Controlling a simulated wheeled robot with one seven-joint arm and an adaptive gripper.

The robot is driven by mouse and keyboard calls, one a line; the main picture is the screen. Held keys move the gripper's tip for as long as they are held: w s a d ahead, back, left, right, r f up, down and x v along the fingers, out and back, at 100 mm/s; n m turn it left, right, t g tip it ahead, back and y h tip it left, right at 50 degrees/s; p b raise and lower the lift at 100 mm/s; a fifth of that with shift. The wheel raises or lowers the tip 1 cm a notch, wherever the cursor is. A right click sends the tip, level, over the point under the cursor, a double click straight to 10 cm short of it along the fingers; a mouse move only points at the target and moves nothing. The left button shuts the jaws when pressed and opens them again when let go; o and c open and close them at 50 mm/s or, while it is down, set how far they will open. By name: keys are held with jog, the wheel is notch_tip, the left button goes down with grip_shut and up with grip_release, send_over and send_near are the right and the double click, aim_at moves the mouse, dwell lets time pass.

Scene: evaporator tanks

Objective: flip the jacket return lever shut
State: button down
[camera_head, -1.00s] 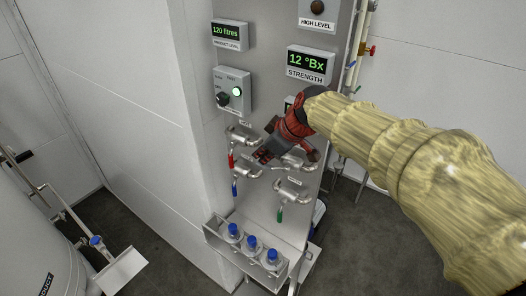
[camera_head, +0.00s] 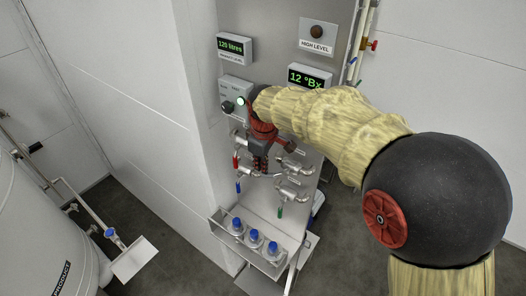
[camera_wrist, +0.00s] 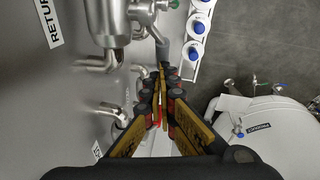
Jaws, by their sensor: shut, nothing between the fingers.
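My gripper (camera_head: 260,168) is shut and empty, pointing down in front of the valve panel. In the wrist view my fingers (camera_wrist: 162,78) meet just by a grey lever (camera_wrist: 158,38). This lever is beside a steel valve (camera_wrist: 108,25) whose label (camera_wrist: 48,20) reads "RETURN"; whether the fingertips touch it is unclear. In the head view the upper right valve (camera_head: 293,164) is just right of my gripper, and no lever on it shows clearly. Which valve there matches the labelled one, I cannot tell for sure.
Nearby hang a red lever (camera_head: 235,162), a blue lever (camera_head: 238,187) and a green lever (camera_head: 280,212). A steel rack (camera_head: 222,222) with blue-capped bottles (camera_head: 255,237) stands below. A display (camera_head: 308,78) is above. A white tank (camera_head: 45,225) stands at left.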

aim_at(266, 176)
jog(key=f+g+h+p, duration=0.1)
jog(key=h+p, duration=0.1)
jog(key=p, duration=0.1)
jog(key=shift+f+g, duration=0.35)
jog(key=shift+g, duration=0.05)
jog(key=shift+s+d+f+g+h+p, duration=0.1)
jog(key=shift+f+g+h+p, duration=0.2)
jog(key=shift+f+h, duration=0.15)
jog(key=shift+s+d+f+g+h+p, duration=0.1)
jog(key=shift+f+g+h+p, duration=0.1)
jog(key=shift+f+g+h, duration=0.25)
jog(key=shift+s+d+f, duration=0.35)
jog(key=shift+d+f, duration=0.15)
jog(key=shift+f, duration=0.2)
jog(key=shift+s+d+f+g+h, duration=0.15)
jog(key=shift+f+g+h, duration=0.1)
jog(key=shift+f+h, duration=0.35)
jog(key=shift+s+d+p, duration=0.25)
jog(key=shift+d+p, duration=0.05)
jog(key=shift+d, duration=0.05)
jog(key=shift+f, duration=0.15)
jog(key=shift+a, duration=0.1)
